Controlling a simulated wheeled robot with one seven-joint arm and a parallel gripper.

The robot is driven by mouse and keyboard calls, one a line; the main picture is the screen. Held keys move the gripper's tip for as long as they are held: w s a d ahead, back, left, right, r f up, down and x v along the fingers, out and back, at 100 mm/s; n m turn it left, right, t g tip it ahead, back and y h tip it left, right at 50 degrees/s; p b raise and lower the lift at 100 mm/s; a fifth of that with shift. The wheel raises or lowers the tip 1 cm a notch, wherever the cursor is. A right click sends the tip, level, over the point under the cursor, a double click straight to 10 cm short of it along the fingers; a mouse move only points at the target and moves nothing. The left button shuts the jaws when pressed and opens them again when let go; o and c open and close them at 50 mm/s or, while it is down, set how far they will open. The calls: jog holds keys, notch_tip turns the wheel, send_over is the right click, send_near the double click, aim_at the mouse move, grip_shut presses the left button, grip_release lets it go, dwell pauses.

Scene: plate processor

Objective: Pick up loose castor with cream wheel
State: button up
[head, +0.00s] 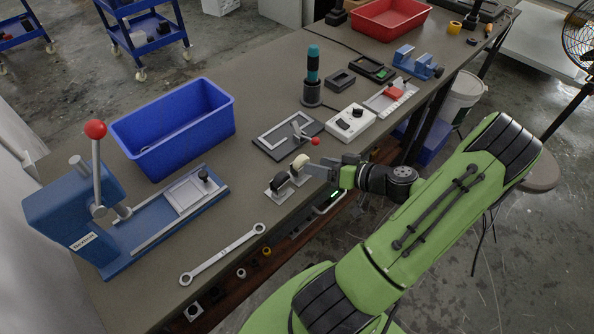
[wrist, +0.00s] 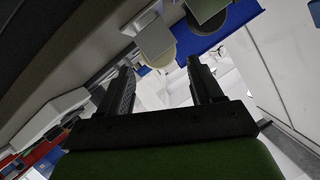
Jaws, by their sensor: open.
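The castor with the cream wheel (head: 300,162) is near the table's front edge, just left of my gripper (head: 312,170) in the head view. In the wrist view its pale wheel (wrist: 162,58) and light plate show just beyond the fingertips. My gripper (wrist: 160,72) is open, its two dark fingers apart and nothing held between them. I cannot tell whether a finger touches the castor. A second castor with a dark wheel (head: 279,181) stands beside it on the left; part of it shows at the top of the wrist view (wrist: 206,10).
A blue bin (head: 172,130), a blue lever press (head: 75,215) and a wrench (head: 222,256) are to the left. A plate fixture with a red-knobbed lever (head: 287,136) is just behind the castors. A white switch box (head: 350,124) stands behind my gripper.

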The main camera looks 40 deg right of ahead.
aim_at(296, 162)
jog(key=b+x, duration=0.1)
jog(key=x, duration=0.7)
jog(key=shift+w+f+b, duration=0.25)
jog(key=shift+f+b, duration=0.1)
jog(key=c, duration=0.9)
notch_tip(296, 162, up, 10)
jog(key=p, duration=0.3)
jog(key=shift+r, duration=0.15)
jog(key=shift+c, duration=0.5)
